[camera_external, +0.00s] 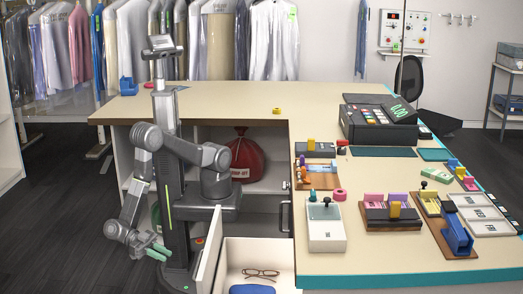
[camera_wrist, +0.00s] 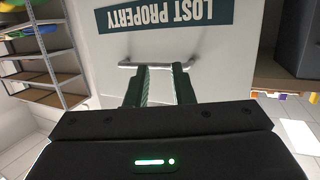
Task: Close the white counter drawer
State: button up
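The white counter drawer (camera_external: 232,252) stands pulled out from the counter at the bottom of the external view. Glasses (camera_external: 261,273) and a blue case (camera_external: 252,289) lie inside it. In the wrist view its white front (camera_wrist: 220,45) carries an upside-down "LOST PROPERTY" label (camera_wrist: 165,14) and a metal bar handle (camera_wrist: 155,65). My gripper (camera_external: 163,250) is low, left of the drawer front and facing it. In the wrist view my gripper (camera_wrist: 160,70) has its two green fingers apart with nothing between them. Their tips appear close to the handle; I cannot tell whether they touch it.
The counter (camera_external: 365,263) holds a cash register (camera_external: 378,122) and several small trays. Clothes (camera_external: 270,40) hang behind. The dark floor (camera_external: 75,220) left of my arm is clear.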

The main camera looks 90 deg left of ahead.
jog(key=s+d+m+g+h, duration=0.1)
jog(key=d, duration=0.1)
jog(key=s+d+m+g+h, duration=0.1)
jog(key=s+d+h, duration=0.1)
jog(key=d, duration=0.1)
jog(key=s+d+r+m+g+h, duration=0.1)
jog(key=s+d+g, duration=0.1)
jog(key=shift+d+m+h, duration=0.3)
jog(key=shift+d+m, duration=0.05)
jog(key=shift+m, duration=0.05)
grip_shut()
jog(key=s+d+r+m+g+h, duration=0.25)
jog(key=s+d+m+g, duration=0.4)
jog(key=s, duration=0.35)
jog(key=s+a+f+m+g+y+p, duration=0.15)
jog(key=s+a+m+g+y, duration=0.25)
jog(key=s+m+g, duration=0.55)
jog(key=w+a+f+m+t+y, duration=0.4)
jog(key=w+a+m+t+y, duration=0.25)
jog(key=w+m, duration=0.35)
jog(key=w+a+r+m+t+y, duration=0.15)
jog(key=w+r+t, duration=0.25)
jog(key=w, duration=0.5)
jog(key=w+a+r+m+t+y, duration=0.1)
jog(key=w+a+r+t, duration=0.25)
jog(key=w, duration=0.65)
jog(key=w+d+r+x, duration=0.1)
jog(key=w+r+x, duration=0.1)
jog(key=x, duration=1)
jog(key=shift+w+f, duration=0.25)
